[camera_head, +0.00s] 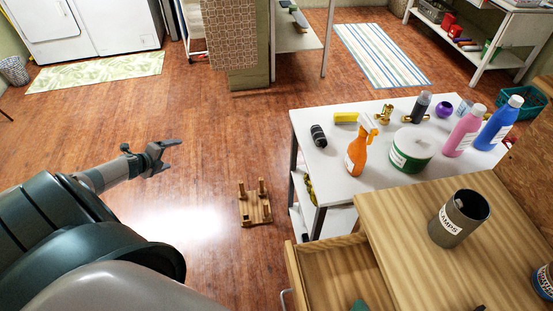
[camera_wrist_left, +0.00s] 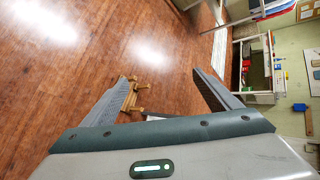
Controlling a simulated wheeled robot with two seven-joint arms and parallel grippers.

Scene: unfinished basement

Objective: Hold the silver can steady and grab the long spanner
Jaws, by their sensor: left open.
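The silver can (camera_head: 444,232), a grey metal can with a partly visible label ending in "LAMPS", stands upright on the wooden cabinet top (camera_head: 400,205) at the right of the head view. Its inside looks dark, and I cannot make out what it holds. I see no long spanner that I can identify. My left gripper (camera_head: 173,157) is open and empty above the floor, far to the left of the can. Its two fingers stand apart in the left wrist view (camera_wrist_left: 168,92). My right gripper is not in view.
An open drawer (camera_head: 290,268) juts from the cabinet. Behind it, a white table (camera_head: 325,170) holds an orange spray bottle (camera_head: 357,152), a white-and-green tub (camera_head: 409,155) and several bottles. A small wooden stand (camera_head: 255,208) is on the floor. The floor around my left gripper is clear.

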